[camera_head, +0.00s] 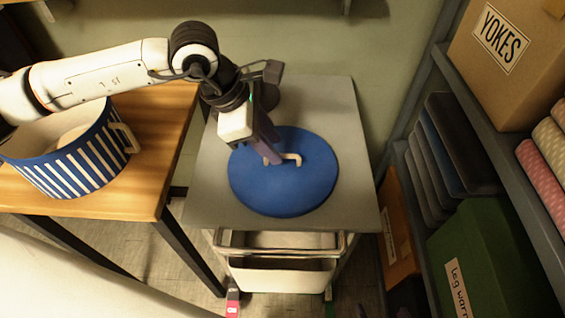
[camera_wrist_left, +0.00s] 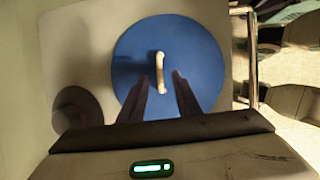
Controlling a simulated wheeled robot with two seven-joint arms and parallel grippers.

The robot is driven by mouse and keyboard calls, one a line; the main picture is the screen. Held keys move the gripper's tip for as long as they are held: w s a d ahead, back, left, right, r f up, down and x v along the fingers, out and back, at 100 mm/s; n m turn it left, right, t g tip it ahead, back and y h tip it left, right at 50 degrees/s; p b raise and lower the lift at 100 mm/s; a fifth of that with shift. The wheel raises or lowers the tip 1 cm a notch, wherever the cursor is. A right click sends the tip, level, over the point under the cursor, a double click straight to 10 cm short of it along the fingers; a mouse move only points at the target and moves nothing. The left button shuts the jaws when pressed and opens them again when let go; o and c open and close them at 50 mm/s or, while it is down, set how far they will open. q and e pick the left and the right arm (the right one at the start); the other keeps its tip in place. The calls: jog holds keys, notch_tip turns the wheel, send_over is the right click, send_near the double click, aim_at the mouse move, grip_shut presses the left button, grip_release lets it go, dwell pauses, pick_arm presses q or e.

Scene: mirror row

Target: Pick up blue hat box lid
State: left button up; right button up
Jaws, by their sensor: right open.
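The blue hat box lid (camera_head: 275,190) is a round disc lying flat on a grey cart top. Its cream handle (camera_head: 295,158) stands up at the middle, partly hidden by my fingers. My left gripper (camera_head: 270,160) points down over the lid at the handle. In the left wrist view, the lid (camera_wrist_left: 205,55) lies below my left gripper (camera_wrist_left: 162,80). Its two dark fingers are apart, with the near end of the handle (camera_wrist_left: 158,62) about between the tips. I cannot tell whether they touch it. My right gripper is not in view.
A blue-and-white striped hat box (camera_head: 75,160) without a lid stands on the wooden table (camera_head: 150,185) at left. A dark round object (camera_wrist_left: 75,110) is on the grey cart top (camera_head: 215,200) behind my gripper. A shelf (camera_head: 500,160) with boxes and folded cloth stands at right.

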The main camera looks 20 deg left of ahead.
aim_at(279, 151)
pick_arm(q)
jog(key=shift+x, duration=1.85)
grip_shut()
jog(key=shift+r, duration=0.15)
